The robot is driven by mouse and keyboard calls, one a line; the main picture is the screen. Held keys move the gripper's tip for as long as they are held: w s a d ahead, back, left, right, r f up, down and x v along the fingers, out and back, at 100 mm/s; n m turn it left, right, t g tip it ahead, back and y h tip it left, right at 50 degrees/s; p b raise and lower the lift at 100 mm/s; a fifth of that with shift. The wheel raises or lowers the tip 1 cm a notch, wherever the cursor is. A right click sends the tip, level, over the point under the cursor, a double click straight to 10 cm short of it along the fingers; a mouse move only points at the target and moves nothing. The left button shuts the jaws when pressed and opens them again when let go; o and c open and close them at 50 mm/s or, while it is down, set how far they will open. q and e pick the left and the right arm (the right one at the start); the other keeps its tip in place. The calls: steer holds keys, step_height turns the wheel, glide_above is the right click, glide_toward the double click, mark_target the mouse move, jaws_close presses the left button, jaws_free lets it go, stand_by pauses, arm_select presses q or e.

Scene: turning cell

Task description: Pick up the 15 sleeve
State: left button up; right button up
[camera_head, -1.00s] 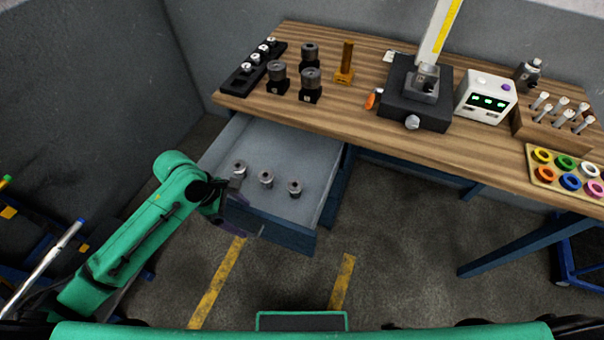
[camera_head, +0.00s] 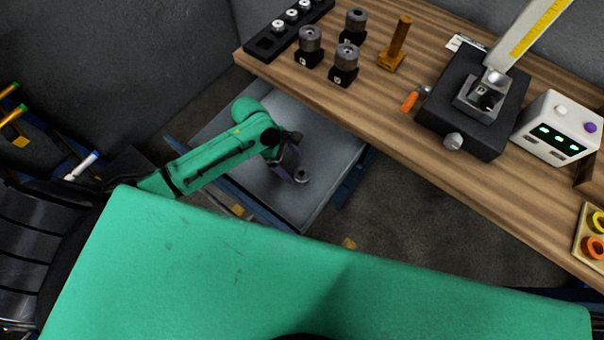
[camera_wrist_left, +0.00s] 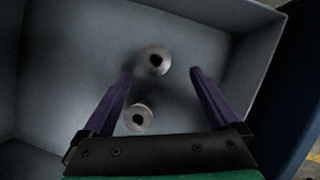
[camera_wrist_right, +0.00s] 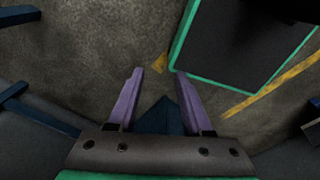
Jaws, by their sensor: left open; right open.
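Grey ring-shaped parts with centre holes, which look like sleeves, are in the open drawer (camera_head: 262,182). I cannot read a size on any. One sleeve (camera_head: 301,174) shows in the head view beside my left gripper (camera_head: 289,163); my arm hides other parts of the drawer. In the left wrist view, my left gripper (camera_wrist_left: 160,75) is open and empty. One sleeve (camera_wrist_left: 155,61) is ahead, between the lines of the fingers. Another sleeve (camera_wrist_left: 138,117) is nearer, by the left finger. My right gripper (camera_wrist_right: 160,73) is open and empty above the floor.
The wooden bench (camera_head: 440,165) lies behind the drawer. It bears grey cylinders on black blocks (camera_head: 344,66), a black rack (camera_head: 285,30), a brown post stand (camera_head: 396,45), a measuring stand (camera_head: 475,115) and a white display box (camera_head: 558,128). The drawer walls surround my left gripper.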

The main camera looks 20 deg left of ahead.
mark_target(300, 170)
arm_select(q)
steer(key=x, duration=0.6)
steer(key=shift+w, duration=0.4)
steer(key=shift+d+f, duration=0.1)
steer(key=shift+f, duration=0.25)
steer(key=shift+s, duration=0.1)
arm_select(e)
steer(key=shift+w+r, duration=0.1)
steer(key=shift+w, duration=1)
arm_select(q)
jaws_close()
arm_select(e)
steer(key=shift+s+d, duration=0.2)
steer(key=shift+d, duration=0.05)
